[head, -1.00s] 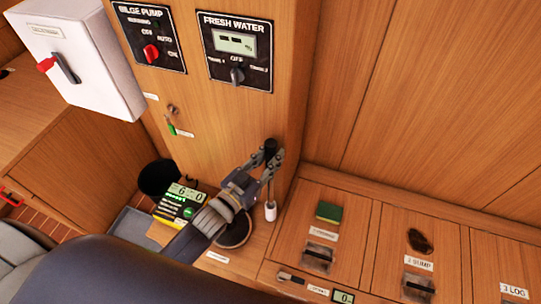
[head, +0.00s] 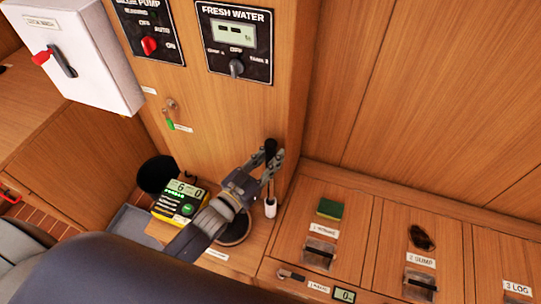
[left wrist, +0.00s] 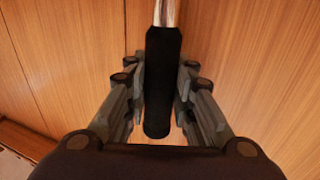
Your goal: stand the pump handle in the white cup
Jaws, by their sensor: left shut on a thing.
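The pump handle has a black grip (head: 270,147) and a thin metal rod that runs down below it. My left gripper (head: 271,158) is shut on the black grip beside the wooden column. The left wrist view shows the grip (left wrist: 162,80) between the two fingers, with the bright rod beyond it. The white cup (head: 270,209) is small and sits low by the column, directly under the handle. The rod's lower end meets the cup's top in the picture; I cannot tell whether it is inside. The handle looks nearly upright. My right gripper is not in view.
The column carries the fresh water panel (head: 235,41) and a key with a green tag (head: 170,125). Lidded lockers with a green sponge (head: 330,209) and a dark lump (head: 421,238) lie to the right.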

